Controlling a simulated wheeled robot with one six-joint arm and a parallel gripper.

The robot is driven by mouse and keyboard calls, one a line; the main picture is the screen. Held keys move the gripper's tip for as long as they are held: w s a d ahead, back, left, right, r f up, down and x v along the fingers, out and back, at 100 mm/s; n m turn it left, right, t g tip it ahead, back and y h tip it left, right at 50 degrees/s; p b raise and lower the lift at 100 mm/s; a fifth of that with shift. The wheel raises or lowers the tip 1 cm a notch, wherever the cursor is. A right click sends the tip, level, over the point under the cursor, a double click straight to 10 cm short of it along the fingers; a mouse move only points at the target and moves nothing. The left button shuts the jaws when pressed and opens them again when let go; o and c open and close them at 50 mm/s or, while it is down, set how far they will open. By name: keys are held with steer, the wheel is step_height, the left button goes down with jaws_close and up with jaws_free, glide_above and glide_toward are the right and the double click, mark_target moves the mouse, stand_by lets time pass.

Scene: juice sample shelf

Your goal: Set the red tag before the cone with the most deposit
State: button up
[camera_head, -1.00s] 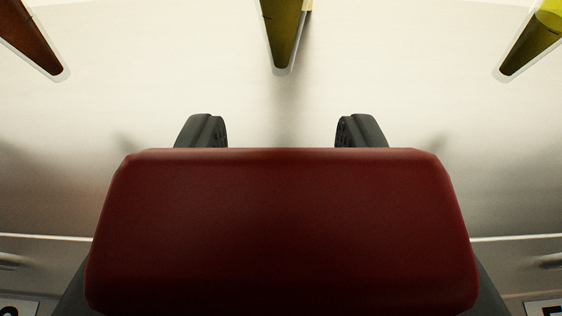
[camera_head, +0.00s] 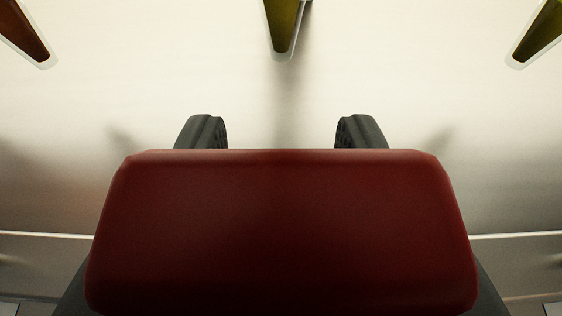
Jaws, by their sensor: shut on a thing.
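The red tag (camera_head: 280,230) fills the lower middle of the view, held in my gripper (camera_head: 281,132). The two dark fingertips show just beyond its far edge, and the gripper is shut on it. Three cones hang into the top of the view, cut off by the frame. The left cone (camera_head: 24,32) holds brown-orange juice, the middle cone (camera_head: 284,25) olive-yellow juice, and the right cone (camera_head: 541,30) olive-yellow juice. The middle cone is straight ahead of my gripper, apart from it. How much deposit each cone holds cannot be told here.
A pale shelf surface (camera_head: 420,90) lies between my gripper and the cones and looks clear. Its front edge (camera_head: 520,236) runs across both sides of the tag. Corners of white labels (camera_head: 553,309) show at the bottom, mostly cut off.

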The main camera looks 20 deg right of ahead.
steer(key=shift+f, duration=0.2)
steer(key=o, duration=1)
steer(key=shift+o, duration=0.2)
steer(key=v, duration=1.7)
steer(key=s+r+n+t+y, duration=0.15)
steer(key=s+r, duration=0.25)
steer(key=r, duration=0.5)
steer(key=s+r+t+y, duration=0.2)
steer(key=s+r+y, duration=0.1)
steer(key=r, duration=0.5)
steer(key=s+d+r+n, duration=0.1)
steer(key=s+d+r, duration=0.1)
steer(key=s+r, duration=0.3)
steer(key=s+d+r+n+t, duration=0.1)
steer(key=s+r, duration=0.5)
steer(key=s, duration=0.6)
steer(key=shift+s+d, duration=0.25)
steer(key=shift+d, duration=0.45)
